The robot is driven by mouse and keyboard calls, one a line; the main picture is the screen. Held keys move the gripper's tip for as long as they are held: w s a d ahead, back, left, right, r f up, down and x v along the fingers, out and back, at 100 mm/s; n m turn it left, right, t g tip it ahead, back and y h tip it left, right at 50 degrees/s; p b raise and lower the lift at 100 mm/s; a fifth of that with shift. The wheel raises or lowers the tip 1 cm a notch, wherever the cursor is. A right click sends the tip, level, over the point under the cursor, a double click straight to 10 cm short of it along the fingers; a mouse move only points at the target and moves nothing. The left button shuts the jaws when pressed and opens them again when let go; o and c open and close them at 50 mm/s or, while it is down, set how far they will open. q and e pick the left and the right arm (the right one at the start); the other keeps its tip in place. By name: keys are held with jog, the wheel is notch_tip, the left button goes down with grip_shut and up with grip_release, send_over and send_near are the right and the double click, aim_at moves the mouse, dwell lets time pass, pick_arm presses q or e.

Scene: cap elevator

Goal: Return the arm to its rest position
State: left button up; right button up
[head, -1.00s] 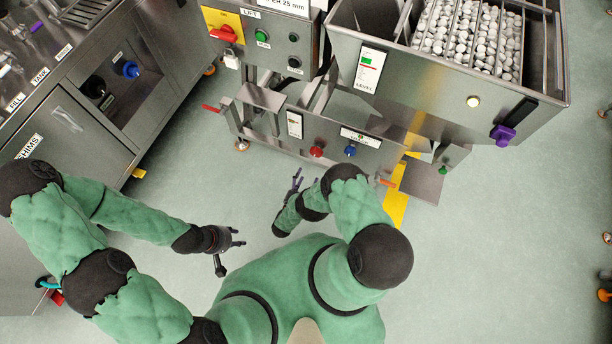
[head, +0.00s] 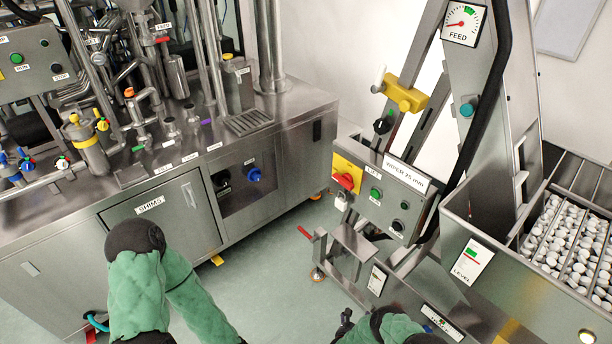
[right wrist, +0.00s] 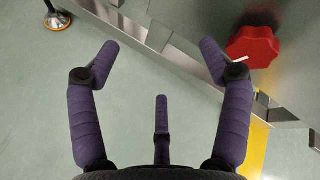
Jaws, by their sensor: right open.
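My right gripper (head: 345,322) shows at the bottom edge of the head view, in front of the cap elevator's lower frame. In the right wrist view my right gripper (right wrist: 158,62) is open, with its purple-padded fingers spread and nothing between them. A red knob (right wrist: 252,45) lies beyond the right finger there; I cannot tell whether they touch. My right arm (head: 395,328) is mostly cut off by the bottom edge. My left arm (head: 138,290) is bent at the lower left, and its gripper is out of frame.
The cap elevator's control box (head: 385,195) and cap hopper (head: 530,290) stand at the right. A steel machine with a SHIMS door (head: 165,215) stands at the left. Green floor (head: 270,270) lies open between them.

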jog(key=s+a+r+n+g+y+p, duration=0.1)
jog(key=s+a+r+n+g+y, duration=0.15)
jog(key=r+n, duration=0.35)
jog(key=s+a+r+n+g+y+p, duration=0.15)
jog(key=a+r+n+y, duration=0.25)
jog(key=n, duration=0.5)
jog(key=s+a+r+n+g+y+p, duration=0.1)
jog(key=s+a+r+n+g+y, duration=0.1)
jog(key=s+r+n, duration=0.5)
jog(key=s+a+r+n+g+y+p, duration=0.1)
jog(key=s+r+n+g, duration=0.3)
jog(key=s, duration=0.9)
notch_tip(320, 180, up, 6)
jog(key=a+n+y, duration=0.1)
jog(key=n, duration=0.2)
jog(key=shift+s+f+n+g, duration=0.15)
jog(key=shift+s+n+g, duration=0.15)
jog(key=shift+s+n, duration=0.1)
